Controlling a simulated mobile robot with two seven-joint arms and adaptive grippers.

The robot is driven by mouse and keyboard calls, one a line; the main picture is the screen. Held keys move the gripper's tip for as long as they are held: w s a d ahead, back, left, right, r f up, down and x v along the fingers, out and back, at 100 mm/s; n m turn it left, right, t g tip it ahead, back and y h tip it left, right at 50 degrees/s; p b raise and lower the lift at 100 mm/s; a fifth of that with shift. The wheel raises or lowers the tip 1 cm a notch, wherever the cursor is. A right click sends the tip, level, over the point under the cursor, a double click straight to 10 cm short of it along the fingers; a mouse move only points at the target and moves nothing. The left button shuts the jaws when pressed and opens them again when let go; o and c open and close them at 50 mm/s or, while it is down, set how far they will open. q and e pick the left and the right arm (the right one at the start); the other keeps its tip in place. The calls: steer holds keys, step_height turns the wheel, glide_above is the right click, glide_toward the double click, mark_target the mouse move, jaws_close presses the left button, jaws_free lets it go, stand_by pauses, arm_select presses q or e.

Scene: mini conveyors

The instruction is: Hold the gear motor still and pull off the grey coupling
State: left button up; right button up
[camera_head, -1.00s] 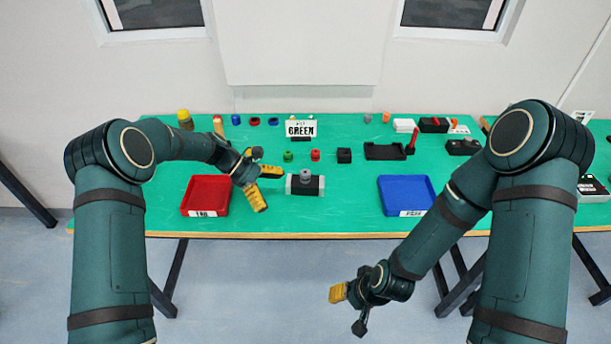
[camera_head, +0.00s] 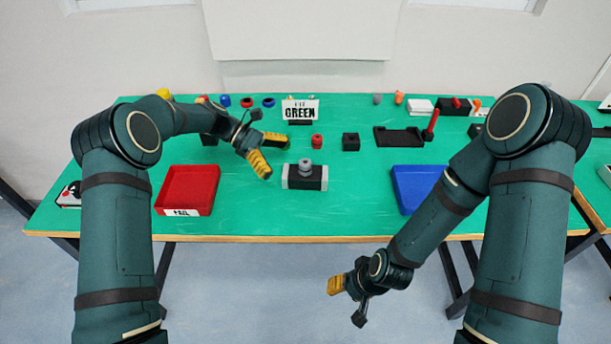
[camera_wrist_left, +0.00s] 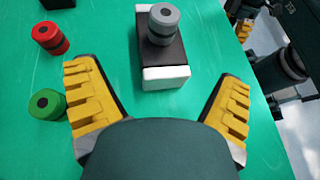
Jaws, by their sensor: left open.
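The gear motor (camera_head: 292,182) is a black block with pale end faces, lying on the green table. The grey coupling (camera_head: 304,170) stands upright on top of it. Both show at the top of the left wrist view, the motor (camera_wrist_left: 165,75) and the coupling (camera_wrist_left: 163,24). My left gripper (camera_head: 273,154) is open and empty, behind and left of the motor in the head view. In the left wrist view its yellow fingers lie either side of the motor's near end, apart from it. My right gripper (camera_head: 338,285) hangs low in front of the table; its jaw gap is hidden.
A red tray (camera_head: 162,198) lies left and a blue tray (camera_head: 410,208) right of the motor. A red part (camera_head: 317,141) and a black block (camera_head: 351,142) stand behind it. A green part (camera_wrist_left: 46,104) sits beside the left finger. A GREEN sign (camera_head: 300,112) stands farther back.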

mark_target(296, 170)
arm_select(q)
steer(key=b+x, duration=0.1)
steer(key=x, duration=0.4)
steer(key=shift+d+f, duration=0.2)
steer(key=shift+d, duration=0.05)
steer(key=shift+x, duration=1.05)
steer(key=shift+s, duration=0.2)
steer(key=c, duration=0.4)
steer(key=shift+o, duration=0.2)
